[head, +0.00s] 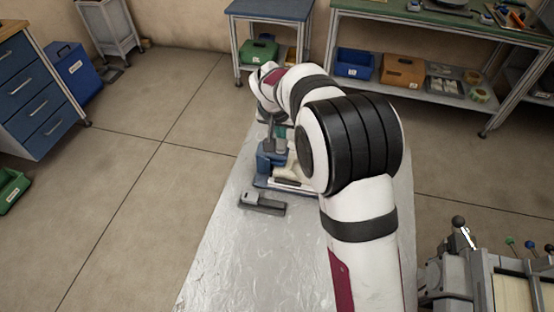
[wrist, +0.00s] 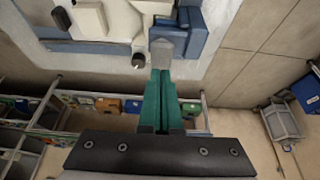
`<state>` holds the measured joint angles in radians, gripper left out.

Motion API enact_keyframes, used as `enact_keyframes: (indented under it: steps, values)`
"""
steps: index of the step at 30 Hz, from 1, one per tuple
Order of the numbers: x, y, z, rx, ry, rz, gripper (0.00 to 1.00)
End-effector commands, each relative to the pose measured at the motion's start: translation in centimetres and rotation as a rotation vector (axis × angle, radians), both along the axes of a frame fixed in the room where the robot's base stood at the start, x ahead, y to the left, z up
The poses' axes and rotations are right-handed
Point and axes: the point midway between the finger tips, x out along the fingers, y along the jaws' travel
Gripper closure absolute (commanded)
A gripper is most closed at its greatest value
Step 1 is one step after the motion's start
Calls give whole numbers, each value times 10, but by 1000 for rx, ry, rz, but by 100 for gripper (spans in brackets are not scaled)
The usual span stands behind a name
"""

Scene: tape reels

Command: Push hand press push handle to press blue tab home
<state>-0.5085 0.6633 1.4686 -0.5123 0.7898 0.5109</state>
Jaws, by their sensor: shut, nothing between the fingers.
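The hand press (head: 266,162) is a blue machine with pale parts on the silver table, partly hidden by my arm in the head view. Its blue body (wrist: 198,30) also shows in the wrist view. My gripper (wrist: 165,72) has green fingers, closed together and empty. A grey block-like part (wrist: 167,48), which looks like the push handle, lies right at the fingertips in the wrist view; I cannot tell if they touch. In the head view a bit of green finger (head: 280,132) shows beside the press. I cannot make out the blue tab for certain.
The near part of the table is clear. A black knob (wrist: 138,60) stands near the fingers. A levered machine (head: 455,275) stands at right.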

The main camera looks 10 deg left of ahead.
Motion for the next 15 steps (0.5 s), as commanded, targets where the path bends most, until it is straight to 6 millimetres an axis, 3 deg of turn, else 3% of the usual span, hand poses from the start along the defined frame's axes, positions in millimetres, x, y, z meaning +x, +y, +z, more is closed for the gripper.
enact_keyframes:
  steps: [15]
  values:
    - [0, 0, -4, 0, 0, 1, 100]
